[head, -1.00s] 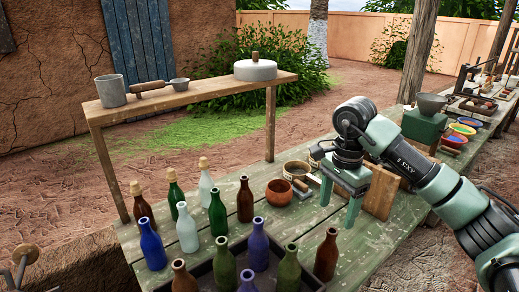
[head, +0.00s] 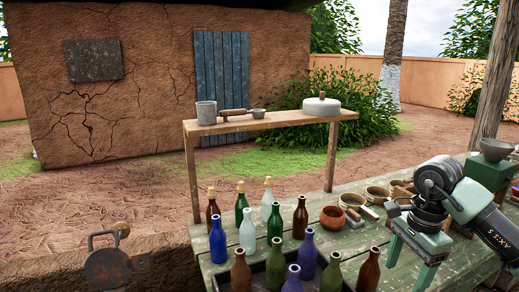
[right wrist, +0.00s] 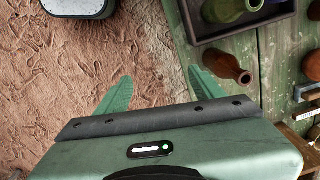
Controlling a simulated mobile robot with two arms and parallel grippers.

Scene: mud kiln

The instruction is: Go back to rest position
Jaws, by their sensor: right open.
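My right gripper (head: 408,264) is at the lower right of the head view, its two green fingers apart and pointing down, with nothing between them. It hangs in front of the green wooden table (head: 455,262), right of a brown bottle (head: 368,272). In the right wrist view the open fingers (right wrist: 160,90) show over cracked earth (right wrist: 60,80), with the table's edge and a brown bottle (right wrist: 228,66) just right of them. My left gripper is in neither view.
Several bottles (head: 247,231) stand in and behind a dark tray (right wrist: 285,22). A round metal object (head: 108,268) is at the lower left.

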